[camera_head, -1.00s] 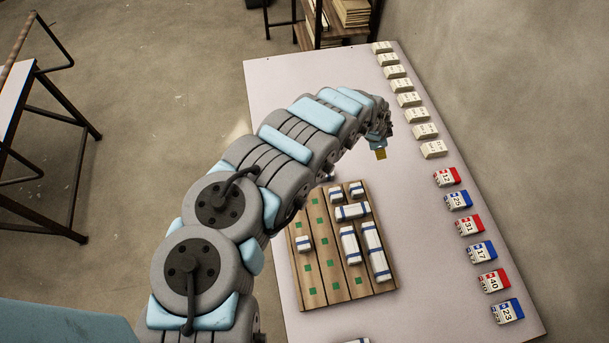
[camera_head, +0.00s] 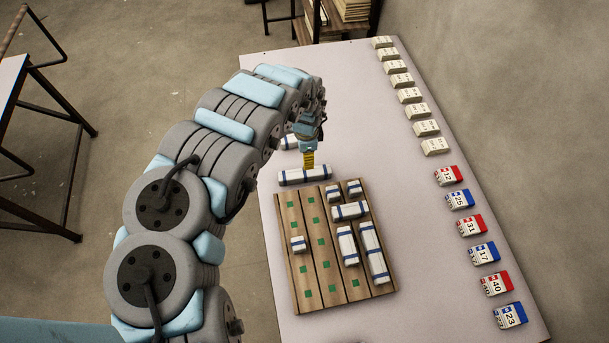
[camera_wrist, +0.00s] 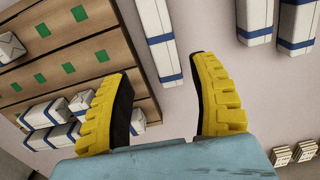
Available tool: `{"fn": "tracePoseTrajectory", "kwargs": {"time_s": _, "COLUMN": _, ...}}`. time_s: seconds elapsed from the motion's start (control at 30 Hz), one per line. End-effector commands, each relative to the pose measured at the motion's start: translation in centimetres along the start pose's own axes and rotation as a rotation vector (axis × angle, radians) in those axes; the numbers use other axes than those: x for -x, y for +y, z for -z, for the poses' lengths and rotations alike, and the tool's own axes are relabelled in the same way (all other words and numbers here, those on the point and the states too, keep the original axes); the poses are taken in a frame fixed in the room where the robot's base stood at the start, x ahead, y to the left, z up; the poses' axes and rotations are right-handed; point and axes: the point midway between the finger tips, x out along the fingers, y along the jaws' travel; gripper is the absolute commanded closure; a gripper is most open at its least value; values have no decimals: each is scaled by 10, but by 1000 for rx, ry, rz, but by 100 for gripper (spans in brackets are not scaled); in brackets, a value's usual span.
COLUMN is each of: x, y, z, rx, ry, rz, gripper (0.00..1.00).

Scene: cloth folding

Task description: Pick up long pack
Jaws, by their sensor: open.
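A long white pack (camera_head: 305,176) with blue bands lies on the table just behind the wooden board. It also shows in the wrist view (camera_wrist: 158,40), running away from the camera. My gripper (camera_head: 309,167) is above this pack in the head view, pointing down. In the wrist view my gripper (camera_wrist: 161,66) has its yellow fingers spread, with the pack showing in the gap between them. The fingers hold nothing. Whether the fingertips are level with the pack is hard to tell.
The wooden board (camera_head: 313,262) with green squares holds several white packs. Another pack (camera_head: 289,142) lies behind, partly hidden by my arm. Two packs (camera_wrist: 255,18) (camera_wrist: 297,22) lie right of the gripper in the wrist view. Red and blue numbered boxes (camera_head: 475,223) and pale boxes (camera_head: 410,95) line the right edge.

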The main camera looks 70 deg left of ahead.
Motion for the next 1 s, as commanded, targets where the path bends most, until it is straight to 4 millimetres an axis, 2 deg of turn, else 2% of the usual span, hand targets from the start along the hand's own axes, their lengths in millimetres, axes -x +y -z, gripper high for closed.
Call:
{"fn": "tracePoseTrajectory", "kwargs": {"time_s": 0.2, "x": -24, "y": 1, "z": 2, "rx": -1, "ry": 3, "rz": -1, "gripper": 39}}
{"fn": "tracePoseTrajectory", "kwargs": {"time_s": 0.7, "x": -68, "y": 0, "z": 1, "rx": 0, "ry": 3, "rz": 0, "gripper": 39}}
{"fn": "tracePoseTrajectory", "kwargs": {"time_s": 1.0, "x": -79, "y": -1, "z": 1, "rx": 0, "ry": 2, "rz": 4, "gripper": 39}}
